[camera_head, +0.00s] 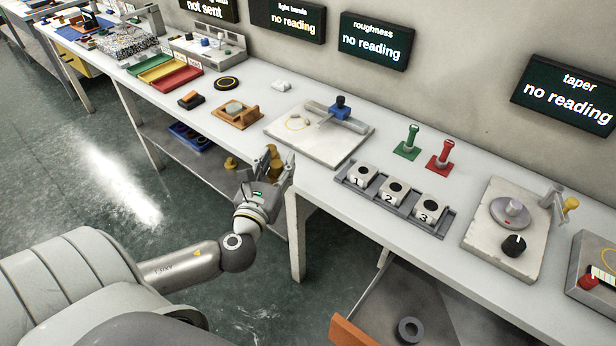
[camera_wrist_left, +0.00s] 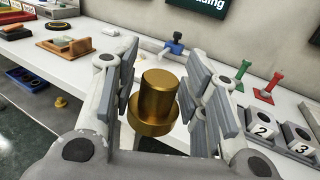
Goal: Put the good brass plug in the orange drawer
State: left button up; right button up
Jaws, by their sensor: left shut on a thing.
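My left gripper (camera_head: 275,160) is raised at the front edge of the bench and is shut on a brass plug (camera_wrist_left: 155,103). In the left wrist view the plug is upright between the finger pads, with a narrower top above a wide collar. The head view shows part of the plug (camera_head: 273,168) between the fingers. A drawer with an orange front (camera_head: 352,332) stands open below the bench, at the bottom of the head view and right of my gripper. A dark grey ring (camera_head: 409,329) lies in it. My right gripper is out of view.
A small brass piece (camera_head: 230,163) is on the lower shelf near a blue tray (camera_head: 190,137). On the bench are a flat plate with a blue-topped fixture (camera_head: 318,132), a numbered rack (camera_head: 394,200) and green and red stands (camera_head: 410,143). A bench leg (camera_head: 296,235) stands between gripper and drawer.

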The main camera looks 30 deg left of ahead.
pick_arm(q)
jog(key=w+f, duration=0.2)
jog(key=w, duration=0.2)
jog(key=w+f, duration=0.3)
jog(key=w, duration=0.1)
jog(key=w+a+f+b, duration=0.1)
jog(key=w+f, duration=0.2)
jog(key=w, duration=0.1)
jog(key=shift+w+f, duration=0.25)
jog(key=shift+w, duration=0.15)
jog(key=shift+w+f, duration=0.4)
jog(key=shift+f, duration=0.1)
jog(key=shift+w+f+b, duration=0.2)
jog(key=shift+f+b, duration=0.15)
jog(key=shift+f, duration=1.2)
jog(key=shift+f, duration=0.2)
jog(key=o, duration=1.2)
